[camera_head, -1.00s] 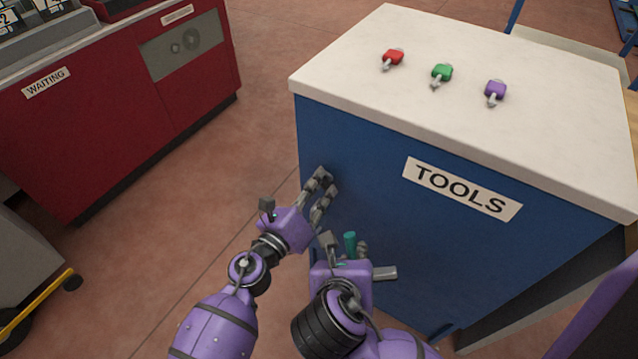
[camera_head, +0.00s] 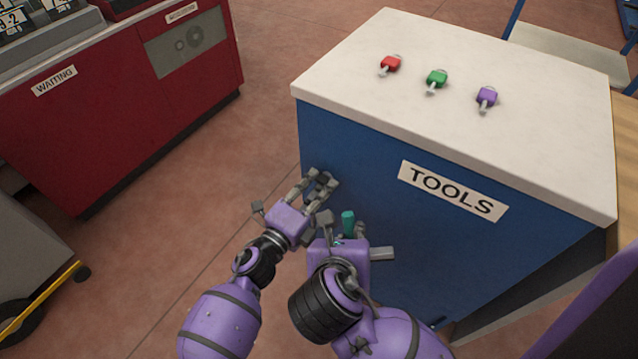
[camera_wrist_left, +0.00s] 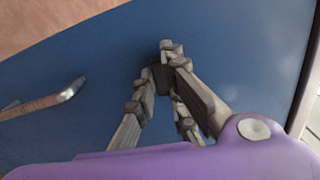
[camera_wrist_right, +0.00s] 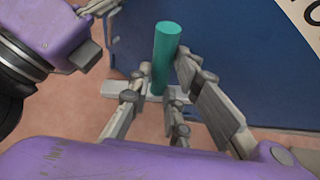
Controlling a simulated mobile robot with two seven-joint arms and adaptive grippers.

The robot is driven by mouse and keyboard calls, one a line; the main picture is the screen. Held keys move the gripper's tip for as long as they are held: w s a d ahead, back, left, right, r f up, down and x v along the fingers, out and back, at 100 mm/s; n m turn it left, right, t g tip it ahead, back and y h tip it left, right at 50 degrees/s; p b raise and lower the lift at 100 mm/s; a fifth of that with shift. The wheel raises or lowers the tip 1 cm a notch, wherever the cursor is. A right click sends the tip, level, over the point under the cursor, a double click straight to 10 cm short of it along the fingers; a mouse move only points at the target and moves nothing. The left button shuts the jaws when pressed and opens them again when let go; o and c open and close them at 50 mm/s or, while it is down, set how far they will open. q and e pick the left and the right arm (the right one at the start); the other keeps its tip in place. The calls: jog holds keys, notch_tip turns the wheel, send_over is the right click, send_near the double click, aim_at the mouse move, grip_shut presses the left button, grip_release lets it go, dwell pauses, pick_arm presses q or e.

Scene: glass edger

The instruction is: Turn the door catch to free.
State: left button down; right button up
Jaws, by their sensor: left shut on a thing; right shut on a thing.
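My left gripper (camera_head: 323,181) is at the blue front of the tools cabinet, near its left edge. In the left wrist view its fingertips (camera_wrist_left: 165,66) close around a small dark block (camera_wrist_left: 160,76) at the blue panel, which looks like the door catch. The fingers hide most of it, so its turn cannot be told. My right gripper (camera_wrist_right: 158,92) is shut on a teal cylinder (camera_wrist_right: 166,48), held upright in front of the cabinet, below and right of the left gripper. The cylinder also shows in the head view (camera_head: 348,222).
A bent metal handle (camera_wrist_left: 45,105) is on the blue panel beside the left gripper. Red, green and purple small pieces (camera_head: 437,80) lie on the white cabinet top (camera_head: 540,130). A red cabinet (camera_head: 120,125) stands at left, with free floor between. My two grippers are close together.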

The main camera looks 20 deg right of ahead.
pick_arm(q)
jog(key=shift+n, duration=0.6)
pick_arm(e)
jog(key=shift+r, duration=0.35)
pick_arm(q)
jog(key=c, duration=1.8)
grip_release()
jog(key=v, duration=1.2)
jog(key=shift+s, duration=0.15)
